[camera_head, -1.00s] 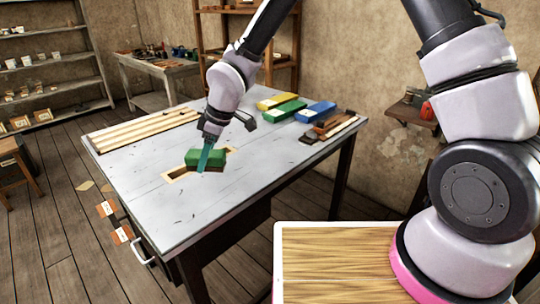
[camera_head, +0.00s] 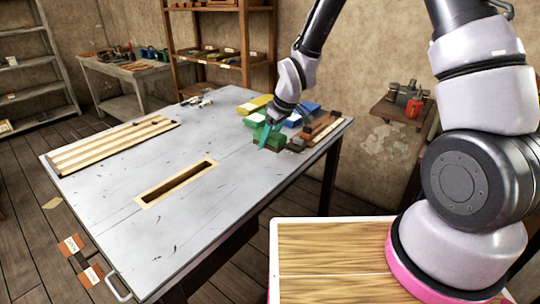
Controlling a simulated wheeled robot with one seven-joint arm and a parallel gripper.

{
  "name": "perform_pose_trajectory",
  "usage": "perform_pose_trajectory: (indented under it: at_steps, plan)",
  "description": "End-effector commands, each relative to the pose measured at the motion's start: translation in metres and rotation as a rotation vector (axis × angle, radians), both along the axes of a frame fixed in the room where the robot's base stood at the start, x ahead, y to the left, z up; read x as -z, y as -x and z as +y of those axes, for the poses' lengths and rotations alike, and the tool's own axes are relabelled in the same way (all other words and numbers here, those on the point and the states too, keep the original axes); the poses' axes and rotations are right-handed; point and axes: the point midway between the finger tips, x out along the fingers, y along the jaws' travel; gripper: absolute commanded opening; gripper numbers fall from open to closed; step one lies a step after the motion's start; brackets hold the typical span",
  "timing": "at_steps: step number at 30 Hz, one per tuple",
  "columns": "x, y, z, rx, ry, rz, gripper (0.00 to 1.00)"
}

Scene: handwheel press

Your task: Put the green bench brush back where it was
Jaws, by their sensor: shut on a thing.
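The green bench brush (camera_head: 275,140), a green block with a darker underside, is in my gripper (camera_head: 265,142). My gripper is shut on it, its teal finger across the brush's near side. The brush is over the table's far right part, just in front of the coloured pads. I cannot tell whether it touches the tabletop. A yellow pad (camera_head: 255,103), a green pad (camera_head: 254,119) and a blue pad (camera_head: 303,115) lie there; my gripper and the brush partly hide the green and blue ones.
The grey table (camera_head: 110,205) has a wood-framed slot (camera_head: 177,184) in its middle and pale wooden strips (camera_head: 112,143) at left. Dark and wooden pieces (camera_head: 322,127) lie close to the right of the brush. Small metal items (camera_head: 197,101) lie at the back edge. The front tabletop is clear.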

Motion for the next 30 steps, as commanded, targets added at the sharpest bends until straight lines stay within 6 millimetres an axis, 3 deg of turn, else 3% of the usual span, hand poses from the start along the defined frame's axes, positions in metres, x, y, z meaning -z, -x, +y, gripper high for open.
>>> perform_pose_trajectory:
  at_steps: [13,26,27,29,30]
  plan:
    - [0.056,0.001,0.0,-0.002,0.001,0.001,0.1]
    - [0.063,0.0,0.0,-0.002,0.0,-0.001,0.1]
    - [0.063,0.0,0.0,-0.002,0.0,-0.001,0.74]
    - [0.063,0.0,0.0,-0.002,0.0,-0.001,0.92]
    - [0.063,0.0,0.0,-0.002,0.0,-0.001,0.92]
